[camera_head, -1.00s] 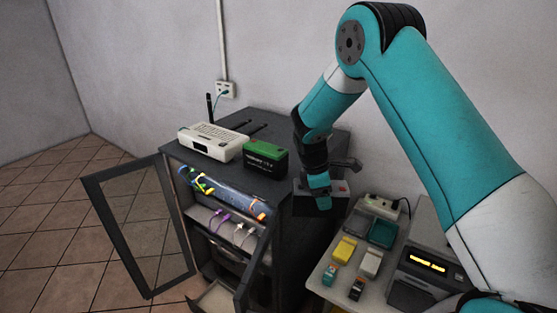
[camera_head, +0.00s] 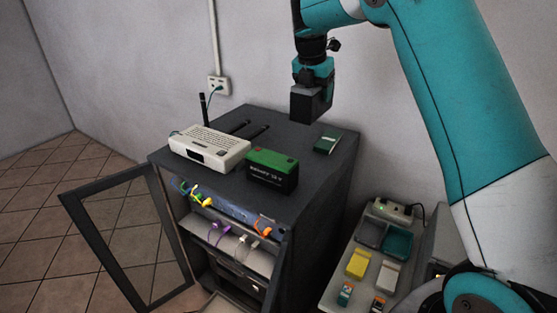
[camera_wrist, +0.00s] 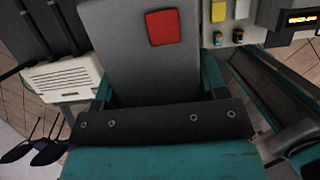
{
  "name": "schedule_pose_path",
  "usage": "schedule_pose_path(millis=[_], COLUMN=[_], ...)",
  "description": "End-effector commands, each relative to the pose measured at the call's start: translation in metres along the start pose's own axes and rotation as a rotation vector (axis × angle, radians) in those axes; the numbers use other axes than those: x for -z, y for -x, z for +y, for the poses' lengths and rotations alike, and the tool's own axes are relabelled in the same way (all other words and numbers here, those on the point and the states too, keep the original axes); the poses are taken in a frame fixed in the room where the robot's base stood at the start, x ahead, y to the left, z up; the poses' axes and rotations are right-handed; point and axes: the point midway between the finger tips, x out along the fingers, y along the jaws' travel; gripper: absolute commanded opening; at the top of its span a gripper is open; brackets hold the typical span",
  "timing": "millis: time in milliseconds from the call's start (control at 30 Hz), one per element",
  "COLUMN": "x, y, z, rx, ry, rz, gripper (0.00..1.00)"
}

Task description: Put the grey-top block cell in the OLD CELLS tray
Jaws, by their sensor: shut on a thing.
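The grey-top block cell (camera_head: 311,106) is held in my gripper (camera_head: 313,88), well above the back of the dark cabinet top. In the wrist view the cell's grey top (camera_wrist: 125,45) with a red square fills the space between the teal fingers of my gripper (camera_wrist: 158,82). In the head view its dark side shows, and it hangs about upright. A grey tray (camera_head: 371,233) and a teal tray (camera_head: 398,243) sit side by side on the low side table at right. I cannot read a label on either, so I cannot tell which is OLD CELLS.
The cabinet top (camera_head: 215,190) bears a white router (camera_head: 209,148) with an antenna, a green-top black block (camera_head: 271,170) and a small flat green item (camera_head: 328,142). The glass cabinet door (camera_head: 130,240) stands open. Yellow (camera_head: 358,263) and white (camera_head: 388,276) blocks lie before the trays.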

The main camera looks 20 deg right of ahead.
Motion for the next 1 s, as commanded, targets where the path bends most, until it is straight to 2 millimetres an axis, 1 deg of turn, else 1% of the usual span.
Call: schedule_pose_path(millis=[67,167,267,700,800,900,1000], x=[-0.001,0.002,0.008,0.036,0.041,0.043,0.045], y=[0.001,-0.008,-0.025,-0.118,-0.133,-0.143,-0.148], z=[0.000,0.000,0.000,0.000,0.000,0.001,0.001], rx=[-0.004,-0.001,-0.001,0.000,-0.002,-0.004,-0.004], ry=[-0.002,0.000,0.001,-0.001,-0.002,-0.003,-0.002], rz=[-0.004,-0.003,-0.001,-0.002,-0.003,-0.004,-0.004], gripper=[0.00,0.00,0.00,0.00,0.00,0.00,0.00])
